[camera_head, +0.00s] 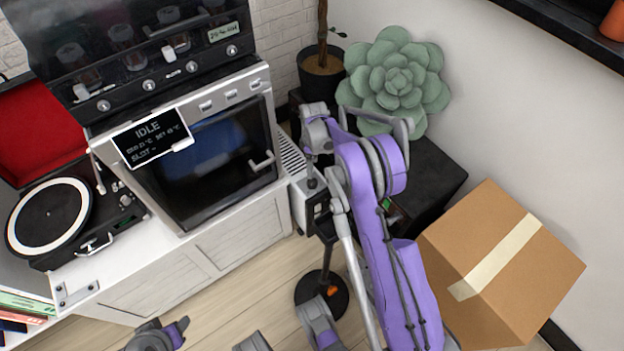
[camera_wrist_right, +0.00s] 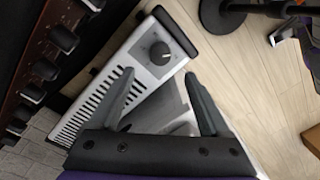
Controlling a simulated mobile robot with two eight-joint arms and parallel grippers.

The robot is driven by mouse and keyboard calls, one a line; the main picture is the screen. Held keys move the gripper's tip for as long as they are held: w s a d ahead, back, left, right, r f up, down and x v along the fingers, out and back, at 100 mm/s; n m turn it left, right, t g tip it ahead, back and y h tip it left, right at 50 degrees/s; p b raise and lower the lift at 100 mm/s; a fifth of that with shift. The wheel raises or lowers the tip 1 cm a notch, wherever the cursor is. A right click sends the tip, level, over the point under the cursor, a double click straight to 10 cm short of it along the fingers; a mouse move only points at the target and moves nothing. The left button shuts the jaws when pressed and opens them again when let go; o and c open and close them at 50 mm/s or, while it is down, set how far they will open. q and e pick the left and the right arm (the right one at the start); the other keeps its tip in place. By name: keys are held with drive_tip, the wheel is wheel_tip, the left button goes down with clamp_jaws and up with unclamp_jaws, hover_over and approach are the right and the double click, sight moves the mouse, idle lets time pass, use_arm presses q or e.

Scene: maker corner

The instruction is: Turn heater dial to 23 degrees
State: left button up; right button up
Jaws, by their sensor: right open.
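The heater (camera_wrist_right: 128,72) is a light box with a slotted grille and dark edges, seen in the right wrist view. Its round dark dial (camera_wrist_right: 160,53) sits on the pale end panel; the setting is too small to read. My right gripper (camera_wrist_right: 158,78) is open and empty, its fingers reaching toward that panel with the dial beyond and between the tips. I see no clear contact. In the head view the heater's grille (camera_head: 291,158) shows beside the white cabinet, and my right arm hides part of it. My left gripper (camera_head: 166,334) is at the bottom edge, cut off.
A display (camera_head: 152,136) reads IDLE, with small blurred text, before an oven (camera_head: 211,160). A turntable (camera_head: 48,214) stands left. A cardboard box (camera_head: 505,262) and succulent (camera_head: 396,80) are right. A round black stand base (camera_head: 322,293) is on the floor, which is otherwise partly clear.

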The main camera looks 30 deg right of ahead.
sight(312, 181)
drive_tip(key=f, duration=0.4)
drive_tip(key=f+b, duration=0.1)
drive_tip(key=f, duration=0.4)
drive_tip(key=shift+s+a, duration=0.15)
drive_tip(key=shift+a, duration=0.05)
drive_tip(key=shift+r, duration=0.1)
